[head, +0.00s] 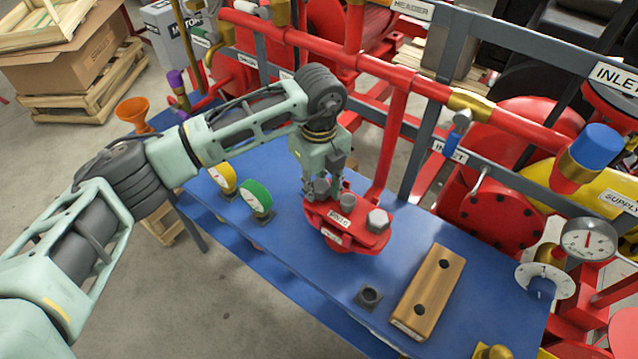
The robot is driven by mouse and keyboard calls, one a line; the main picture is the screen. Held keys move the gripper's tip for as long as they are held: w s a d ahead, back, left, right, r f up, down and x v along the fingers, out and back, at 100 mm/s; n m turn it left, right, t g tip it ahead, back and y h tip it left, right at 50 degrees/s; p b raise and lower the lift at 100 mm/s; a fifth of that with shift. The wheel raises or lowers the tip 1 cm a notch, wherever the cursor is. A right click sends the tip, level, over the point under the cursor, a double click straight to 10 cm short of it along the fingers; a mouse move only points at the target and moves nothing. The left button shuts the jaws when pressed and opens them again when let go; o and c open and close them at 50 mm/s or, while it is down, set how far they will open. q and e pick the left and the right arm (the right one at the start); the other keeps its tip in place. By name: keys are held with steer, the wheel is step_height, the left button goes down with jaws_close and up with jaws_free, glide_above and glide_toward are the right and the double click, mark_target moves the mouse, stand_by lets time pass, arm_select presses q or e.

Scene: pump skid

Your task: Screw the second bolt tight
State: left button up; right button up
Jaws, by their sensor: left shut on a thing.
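A red flange (345,232) with white labels sits on the blue bench. A large silver hex bolt (378,220) stands on its right side, clear of my gripper. My left gripper (323,186) reaches down from above at the flange's left end. It is shut on a grey bolt (322,188), whose lower part is hard to see between the fingers. Another grey round-topped piece (347,202) stands close to the right of the fingers; I cannot tell if it is a bolt. My right gripper is not in view.
The blue bench (300,262) also holds a wooden block with two holes (430,290), a small dark socket (370,295), and yellow (223,177) and green (256,196) gauges. Red pipes (395,135) rise close behind the flange. An orange funnel (133,112) is at the left.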

arm_select(q)
steer(key=shift+f+m+b, duration=0.15)
steer(key=shift+m+b, duration=0.75)
steer(key=shift+m, duration=0.1)
steer(key=m+b, duration=0.4)
steer(key=m, duration=0.2)
steer(key=shift+f, duration=0.1)
steer(key=m+b, duration=0.2)
steer(key=m, duration=0.2)
steer(key=shift+b, duration=0.35)
jaws_close()
steer(key=m+b, duration=0.1)
steer(key=m, duration=0.1)
steer(key=shift+m, duration=0.4)
steer(key=o, duration=0.7)
jaws_free()
steer(key=o, duration=0.6)
steer(key=shift+s+r, duration=0.2)
steer(key=shift+r, duration=0.05)
steer(key=shift+c, duration=0.2)
steer(key=shift+w+r, duration=0.1)
steer(key=shift+w, duration=0.1)
step_height(320, 180, up, 12)
